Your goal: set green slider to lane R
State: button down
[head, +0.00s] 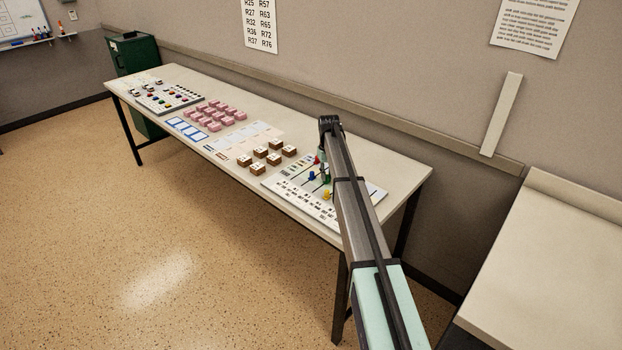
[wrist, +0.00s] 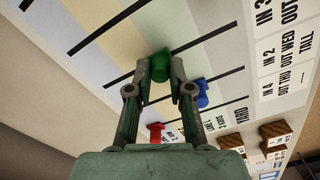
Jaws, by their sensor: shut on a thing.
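The green slider (wrist: 160,64) sits on a black slot line of the slider board (wrist: 225,85). My gripper (wrist: 160,78) is shut on the green slider, with one fingertip on each side of it. In the head view the green slider (head: 327,180) shows just beside my arm, which hides part of the board (head: 290,190). A blue slider (wrist: 202,95) is to the right of my fingers and a red slider (wrist: 156,132) is below, partly behind the gripper. A yellow slider (head: 327,195) stands near the board's front. I cannot read an R lane mark.
Brown blocks (head: 274,158) with white tops stand left of the board. Pink blocks (head: 214,116) and a panel of coloured pieces (head: 168,97) are farther left on the table (head: 390,165). The table's right end is bare. A wall poster (head: 261,25) lists R codes.

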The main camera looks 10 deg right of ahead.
jog(key=w+d, duration=0.4)
jog(key=d, duration=0.1)
jog(key=shift+w+d+b, duration=0.2)
jog(key=shift+d+b, duration=0.1)
jog(key=shift+w+d, duration=0.25)
jog(key=shift+d, duration=0.2)
jog(key=c, duration=1)
grip_release()
jog(key=shift+d, duration=0.15)
jog(key=shift+c, duration=0.2)
jog(key=shift+r, duration=0.6)
notch_tip(320, 180, up, 11)
